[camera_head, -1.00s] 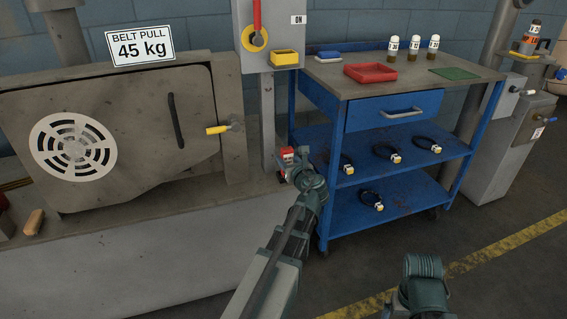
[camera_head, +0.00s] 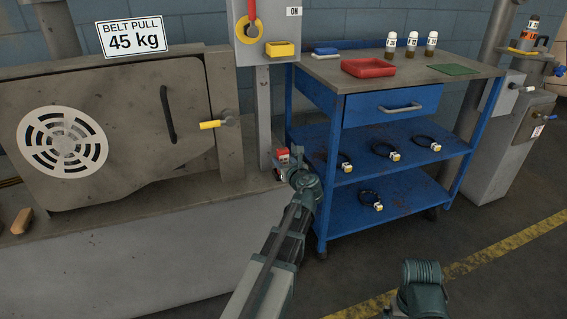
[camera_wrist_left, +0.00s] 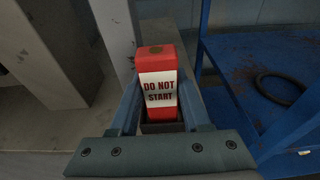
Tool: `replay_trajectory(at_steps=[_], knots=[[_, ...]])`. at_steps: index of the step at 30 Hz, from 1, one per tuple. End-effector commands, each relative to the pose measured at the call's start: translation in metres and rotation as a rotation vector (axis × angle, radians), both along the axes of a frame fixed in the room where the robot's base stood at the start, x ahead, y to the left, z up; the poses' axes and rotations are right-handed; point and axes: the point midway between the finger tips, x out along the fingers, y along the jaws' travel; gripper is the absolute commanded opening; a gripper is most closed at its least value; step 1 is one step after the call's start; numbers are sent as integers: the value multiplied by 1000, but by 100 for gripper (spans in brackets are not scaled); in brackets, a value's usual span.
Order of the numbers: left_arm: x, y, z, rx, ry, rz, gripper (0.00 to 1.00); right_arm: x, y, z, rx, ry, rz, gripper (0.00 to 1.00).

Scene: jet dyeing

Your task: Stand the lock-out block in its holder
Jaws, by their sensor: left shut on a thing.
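The lock-out block (camera_wrist_left: 158,88) is red with a white "DO NOT START" label. In the left wrist view it stands upright between the two fingers of my left gripper (camera_wrist_left: 160,112), which is shut on it. In the head view the block (camera_head: 283,156) shows small, in front of the grey post and left of the blue trolley. My left gripper (camera_head: 286,170) is mostly hidden there behind its own wrist. A yellow open-topped box (camera_head: 281,49), probably the holder, is fixed on the grey switch cabinet (camera_head: 254,15), well above the block. My right gripper is out of sight; only part of that arm shows.
The blue trolley (camera_head: 363,134) stands close to the right of my left arm, with black loops on its shelves and a red tray (camera_head: 368,68) on top. The dyeing machine (camera_head: 120,125) with a yellow-handled door fills the left.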

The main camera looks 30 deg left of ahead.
Motion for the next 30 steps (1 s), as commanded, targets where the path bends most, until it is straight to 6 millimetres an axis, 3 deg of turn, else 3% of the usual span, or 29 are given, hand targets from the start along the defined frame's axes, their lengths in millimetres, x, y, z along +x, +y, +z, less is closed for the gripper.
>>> replay_trajectory(at_steps=[3,4,9,20,30], knots=[[0,0,-4,0,0,0,0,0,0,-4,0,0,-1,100],[0,0,-4,0,0,0,49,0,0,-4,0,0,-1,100],[0,0,-3,0,0,0,77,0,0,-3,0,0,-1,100],[0,0,3,0,0,0,77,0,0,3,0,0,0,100],[-44,-50,15,0,0,-4,77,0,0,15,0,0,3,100]])
